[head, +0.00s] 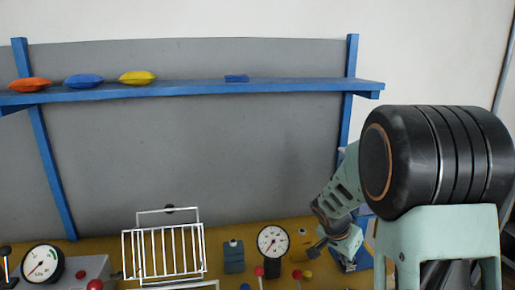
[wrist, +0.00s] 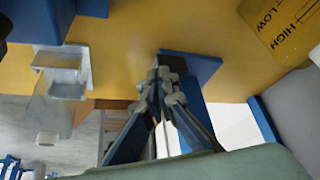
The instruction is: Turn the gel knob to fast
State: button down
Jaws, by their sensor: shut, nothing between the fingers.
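My gripper (head: 318,248) is at the right end of the yellow bench in the head view, pointing down and left. In the wrist view my gripper (wrist: 165,72) has its fingertips together, with nothing between them, in front of a blue plate (wrist: 200,68). I cannot tell whether they touch it. I cannot make out a knob marked gel or fast in either view. Small red, black and yellow round-topped parts stand left of my gripper in the head view, including a red one (head: 297,274), but no labels are legible.
A round gauge (head: 272,240), a white wire rack (head: 163,252) and another gauge (head: 42,263) stand along the bench. A blue shelf (head: 200,89) holds coloured bags above. In the wrist view, a yellow container marked LOW and HIGH (wrist: 285,25) is upper right.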

jog(key=shift+w+a+b, duration=0.3)
jog(key=shift+w+b, duration=0.1)
jog(key=shift+b, duration=1.15)
jog(key=shift+s+a, duration=0.15)
jog(key=shift+s+a+b, duration=0.15)
jog(key=shift+s+b, duration=0.05)
jog(key=shift+b, duration=0.25)
notch_tip(320, 180, up, 6)
jog(key=p, duration=0.3)
